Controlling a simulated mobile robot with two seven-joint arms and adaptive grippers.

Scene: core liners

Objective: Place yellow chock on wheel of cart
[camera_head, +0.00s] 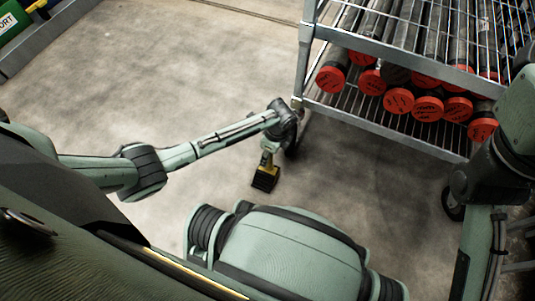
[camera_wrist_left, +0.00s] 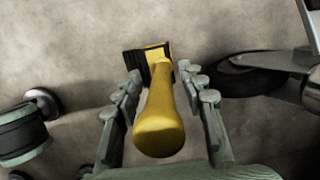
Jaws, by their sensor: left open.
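The yellow chock (camera_head: 265,178) stands on the concrete floor beside the cart's near-left wheel. It has a black base with yellow sides (camera_wrist_left: 148,62) and a thick yellow handle pointing up at the left wrist camera. My left gripper (camera_wrist_left: 163,80) is open, with one finger on each side of the handle; whether they touch it I cannot tell. In the head view the left gripper (camera_head: 269,152) points down just above the chock. The cart wheel (camera_wrist_left: 248,78) is dark and lies to the right of the chock, a short gap away. My right gripper is out of view.
The wire-shelf cart (camera_head: 385,128) holds several dark core tubes with red caps (camera_head: 428,107). The floor left of the chock is clear.

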